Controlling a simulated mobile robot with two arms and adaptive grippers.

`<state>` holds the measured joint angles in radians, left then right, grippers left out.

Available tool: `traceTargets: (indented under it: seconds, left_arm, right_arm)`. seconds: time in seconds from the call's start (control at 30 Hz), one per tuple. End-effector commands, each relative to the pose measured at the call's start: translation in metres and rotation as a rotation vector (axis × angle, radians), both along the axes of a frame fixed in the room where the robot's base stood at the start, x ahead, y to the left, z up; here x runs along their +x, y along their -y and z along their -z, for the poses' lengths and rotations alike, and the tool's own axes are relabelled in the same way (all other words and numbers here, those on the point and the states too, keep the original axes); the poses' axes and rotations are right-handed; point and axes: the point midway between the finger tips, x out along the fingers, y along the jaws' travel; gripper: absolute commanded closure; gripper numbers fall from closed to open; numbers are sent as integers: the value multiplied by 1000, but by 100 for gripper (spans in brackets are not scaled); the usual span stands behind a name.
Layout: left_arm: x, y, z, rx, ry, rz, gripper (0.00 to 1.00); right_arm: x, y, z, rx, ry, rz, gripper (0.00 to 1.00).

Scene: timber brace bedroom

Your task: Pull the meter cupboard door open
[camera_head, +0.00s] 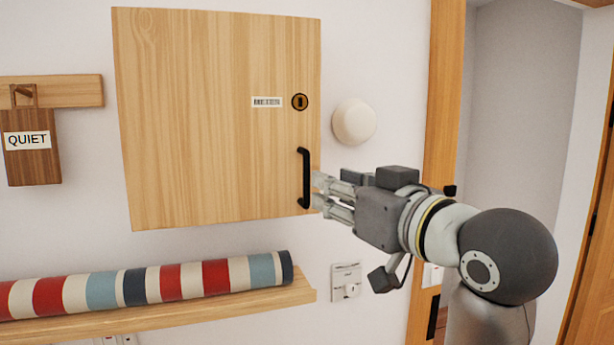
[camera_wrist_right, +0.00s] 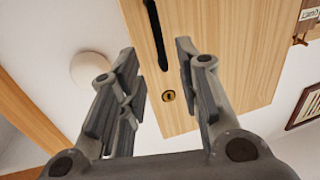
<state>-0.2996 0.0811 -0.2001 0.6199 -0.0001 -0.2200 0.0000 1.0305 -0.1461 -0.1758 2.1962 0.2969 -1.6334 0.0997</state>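The meter cupboard door (camera_head: 210,120) is a light wood panel on the white wall and looks shut. It also shows in the right wrist view (camera_wrist_right: 215,70). Its black vertical bar handle (camera_head: 304,178) is near the lower right edge, below a round lock (camera_head: 299,102). My right gripper (camera_head: 320,192) is just right of the handle, with its fingers pointing at it. In the right wrist view the fingers are apart, and the handle (camera_wrist_right: 157,38) shows in the gap between them. I cannot tell whether they touch it. My left gripper is not in view.
A round white wall fitting (camera_head: 354,121) is right of the door. A shelf (camera_head: 170,315) with a striped roll (camera_head: 150,283) is below. A wooden "QUIET" sign (camera_head: 30,150) hangs at left. A wooden door frame (camera_head: 440,90) stands at right.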

Motion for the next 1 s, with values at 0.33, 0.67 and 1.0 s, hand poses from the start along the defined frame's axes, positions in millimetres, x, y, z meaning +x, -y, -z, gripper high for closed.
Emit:
traceTargets:
  seconds: [0.33,0.67,1.0]
  left_arm:
    - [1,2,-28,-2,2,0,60]
    - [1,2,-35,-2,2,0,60]
    - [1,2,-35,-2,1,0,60]
  right_arm:
    - [57,-32,-1,-1,-6,1,68]
    - [80,-44,0,0,-1,3,68]
    - [80,-44,1,0,-1,3,82]
